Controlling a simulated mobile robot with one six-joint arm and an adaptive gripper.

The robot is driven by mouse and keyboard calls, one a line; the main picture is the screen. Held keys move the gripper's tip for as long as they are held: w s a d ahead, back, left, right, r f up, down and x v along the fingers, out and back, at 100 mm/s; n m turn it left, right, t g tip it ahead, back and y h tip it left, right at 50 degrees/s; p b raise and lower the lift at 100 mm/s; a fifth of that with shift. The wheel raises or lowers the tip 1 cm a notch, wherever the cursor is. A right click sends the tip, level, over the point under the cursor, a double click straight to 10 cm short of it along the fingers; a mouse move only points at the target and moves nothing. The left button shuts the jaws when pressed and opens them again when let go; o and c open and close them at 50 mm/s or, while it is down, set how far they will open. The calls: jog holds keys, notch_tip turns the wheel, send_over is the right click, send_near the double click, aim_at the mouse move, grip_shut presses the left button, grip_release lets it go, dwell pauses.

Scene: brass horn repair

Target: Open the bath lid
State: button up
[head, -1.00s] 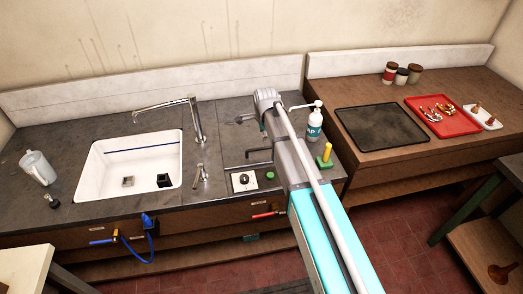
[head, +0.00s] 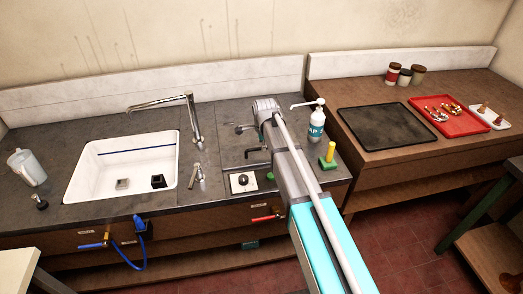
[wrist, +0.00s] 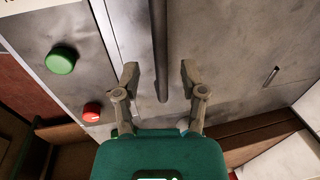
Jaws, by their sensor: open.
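The bath lid (head: 232,157) is a flat grey metal plate set in the dark counter right of the sink. Its black bar handle (head: 257,152) shows just left of my arm. In the wrist view the lid (wrist: 225,45) fills much of the picture, and the dark handle (wrist: 160,55) runs down between my fingers. My gripper (wrist: 157,76) is open, with one finger on each side of the handle's lower end and visible gaps to it. How high the fingers are above the lid I cannot tell. In the head view my arm hides the fingers and the lid's right part.
A green button (wrist: 61,61) and a red one (wrist: 92,112) lie left of the lid in the wrist view. The tap (head: 190,118), soap bottle (head: 316,126) and yellow-handled tool (head: 329,154) stand near. The white sink (head: 85,170) is left; a black mat (head: 385,127) lies right.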

jog(key=shift+w+f+b, duration=0.15)
jog(key=shift+f+b, duration=0.4)
jog(key=shift+f, duration=0.25)
grip_shut()
